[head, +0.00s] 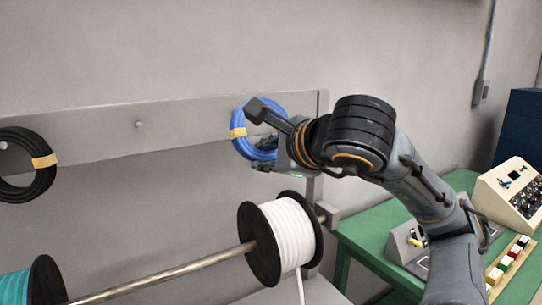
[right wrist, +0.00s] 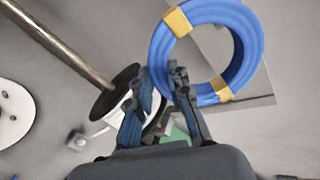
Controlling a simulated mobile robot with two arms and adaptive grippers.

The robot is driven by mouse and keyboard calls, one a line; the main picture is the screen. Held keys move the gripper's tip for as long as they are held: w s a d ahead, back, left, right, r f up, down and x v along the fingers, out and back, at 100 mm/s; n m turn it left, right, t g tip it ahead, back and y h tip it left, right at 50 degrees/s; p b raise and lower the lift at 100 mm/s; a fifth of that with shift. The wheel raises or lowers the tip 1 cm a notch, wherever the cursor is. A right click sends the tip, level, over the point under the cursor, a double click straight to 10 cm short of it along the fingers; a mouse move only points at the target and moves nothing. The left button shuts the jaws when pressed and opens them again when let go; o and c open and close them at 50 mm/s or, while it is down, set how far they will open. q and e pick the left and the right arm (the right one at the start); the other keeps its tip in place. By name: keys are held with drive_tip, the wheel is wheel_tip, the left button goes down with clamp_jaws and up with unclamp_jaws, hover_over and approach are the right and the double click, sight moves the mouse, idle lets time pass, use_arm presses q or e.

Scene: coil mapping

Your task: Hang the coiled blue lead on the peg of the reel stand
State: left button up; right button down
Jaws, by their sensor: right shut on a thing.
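The coiled blue lead (head: 244,147) is a ring with yellow tape bands, in front of the right end of the grey board of the reel stand (head: 185,122). My right gripper (head: 262,140) is shut on the coil's edge. In the right wrist view, the coil (right wrist: 248,50) rises from between the fingers (right wrist: 165,78), its round opening clear. A bare peg (head: 140,124) shows on the board, left of the coil. Whether another peg is behind the coil is hidden. My left gripper is not in view.
A black coil (head: 44,178) hangs at the board's left. Below, a white reel (head: 297,230) and a teal reel (head: 15,288) sit on a metal bar (head: 165,276). A green table (head: 365,237) with a control box (head: 512,190) stands at the right.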

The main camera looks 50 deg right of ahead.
drive_tip(key=shift+w+d+p, duration=0.3)
drive_tip(key=shift+w, duration=0.6)
drive_tip(key=x, duration=0.4)
drive_tip(key=r+x, duration=0.1)
drive_tip(key=x, duration=0.1)
drive_tip(key=shift+w+p, duration=0.2)
drive_tip(key=shift+p, duration=0.2)
drive_tip(key=c, duration=1.2)
unclamp_jaws()
drive_tip(key=shift+o, duration=0.2)
